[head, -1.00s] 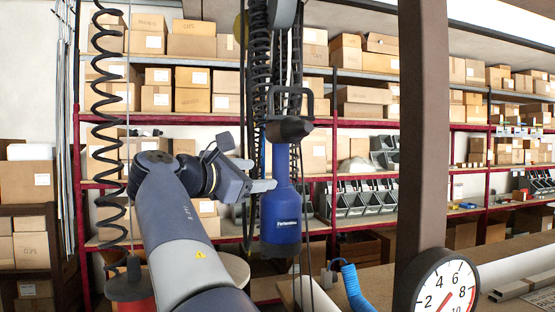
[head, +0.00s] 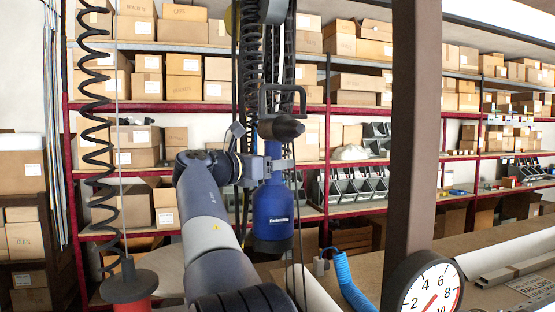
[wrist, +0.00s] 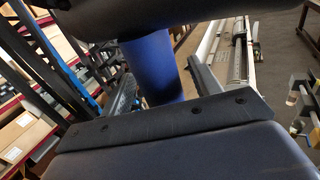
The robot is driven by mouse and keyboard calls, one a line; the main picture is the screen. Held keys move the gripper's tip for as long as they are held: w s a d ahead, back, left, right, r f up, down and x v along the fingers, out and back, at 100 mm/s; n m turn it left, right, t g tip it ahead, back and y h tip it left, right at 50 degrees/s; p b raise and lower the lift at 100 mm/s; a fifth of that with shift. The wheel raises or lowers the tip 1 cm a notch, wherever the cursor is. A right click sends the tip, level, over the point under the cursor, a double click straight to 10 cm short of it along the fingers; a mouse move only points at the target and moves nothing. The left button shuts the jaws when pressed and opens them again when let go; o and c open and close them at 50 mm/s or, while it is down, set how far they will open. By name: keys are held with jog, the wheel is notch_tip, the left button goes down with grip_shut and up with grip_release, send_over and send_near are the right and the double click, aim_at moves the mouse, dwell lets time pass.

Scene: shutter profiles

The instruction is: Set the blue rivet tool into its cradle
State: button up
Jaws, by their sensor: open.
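The blue rivet tool (head: 272,215) hangs upright in the head view, with a dark head and a loop handle on top. My gripper (head: 280,166) is at its narrower neck, above the wide lower body. In the wrist view the tool's blue neck (wrist: 155,68) stands between the two fingers of my open gripper (wrist: 165,85). Whether the fingers touch it I cannot tell. The tool's lower body is hidden in the wrist view. I cannot make out the cradle in either view.
A brown post (head: 415,130) with a dial gauge (head: 430,288) stands to the right. A blue coiled hose (head: 350,285) is low right of the tool. Black coiled cables hang behind it. Shelves of boxes (head: 190,65) fill the back. A bench (head: 480,250) runs along the right.

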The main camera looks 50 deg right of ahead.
jog(key=shift+d, duration=0.85)
jog(key=shift+c, duration=0.2)
grip_shut()
notch_tip(320, 180, down, 57)
jog(key=b, duration=2.7)
jog(key=shift+s+f, duration=0.1)
jog(key=shift+f, duration=0.05)
jog(key=shift+c, duration=1.1)
grip_release()
jog(key=shift+o, duration=1.3)
jog(key=shift+a, duration=0.1)
